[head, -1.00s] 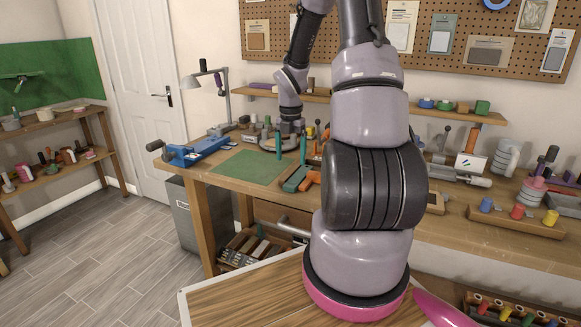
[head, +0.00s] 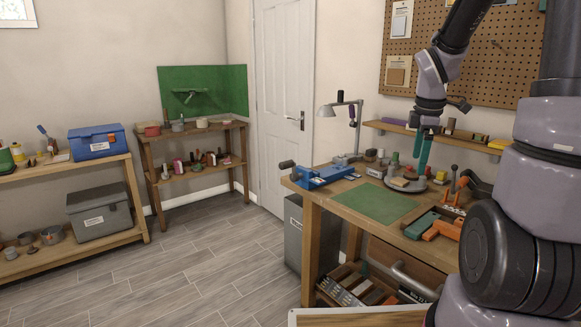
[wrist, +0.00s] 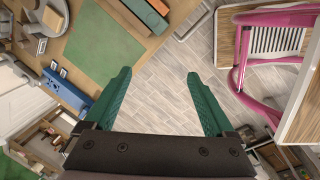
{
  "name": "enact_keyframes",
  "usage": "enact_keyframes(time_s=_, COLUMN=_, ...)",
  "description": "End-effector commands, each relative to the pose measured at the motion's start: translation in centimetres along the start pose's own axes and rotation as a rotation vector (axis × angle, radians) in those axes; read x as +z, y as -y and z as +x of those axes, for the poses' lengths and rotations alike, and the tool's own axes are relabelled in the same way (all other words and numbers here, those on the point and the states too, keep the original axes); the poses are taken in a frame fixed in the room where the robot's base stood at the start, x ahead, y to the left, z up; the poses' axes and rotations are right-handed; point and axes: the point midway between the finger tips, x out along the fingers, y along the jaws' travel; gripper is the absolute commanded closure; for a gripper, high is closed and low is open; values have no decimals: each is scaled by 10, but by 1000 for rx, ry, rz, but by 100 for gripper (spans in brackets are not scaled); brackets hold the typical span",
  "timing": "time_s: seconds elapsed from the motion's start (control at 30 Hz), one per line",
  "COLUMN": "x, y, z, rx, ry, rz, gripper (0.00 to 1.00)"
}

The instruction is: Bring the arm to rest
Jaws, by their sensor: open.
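My gripper (head: 423,150) hangs from the raised arm, fingers pointing down, above the back of the workbench (head: 312,187) in the head view. In the wrist view its two green fingers (wrist: 159,78) are spread wide, with nothing between them but a view of the grey plank floor. The jaws are open and empty. My upper arm fills the right side of the head view and hides part of the bench there.
The bench holds a blue vise (head: 322,176), a green mat (head: 376,201), a lamp (head: 345,110) and several tools. A grey bin (head: 294,235) stands beside it. Shelves with boxes line the left wall. The floor (head: 170,270) between is clear.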

Motion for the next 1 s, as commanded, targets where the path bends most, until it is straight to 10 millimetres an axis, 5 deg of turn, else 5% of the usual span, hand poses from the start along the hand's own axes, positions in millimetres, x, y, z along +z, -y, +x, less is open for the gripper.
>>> enact_keyframes(time_s=0.2, x=-23, y=44, z=-84, rx=121, ry=-114, rz=609, gripper=11)
enact_keyframes(time_s=0.5, x=-42, y=116, z=-159, rx=83, ry=-420, rz=1370, gripper=11)
enact_keyframes(time_s=0.7, x=-47, y=142, z=-177, rx=-4, ry=-537, rz=1618, gripper=11)
enact_keyframes(time_s=1.0, x=-47, y=146, z=-179, rx=-22, ry=-553, rz=1661, gripper=11)
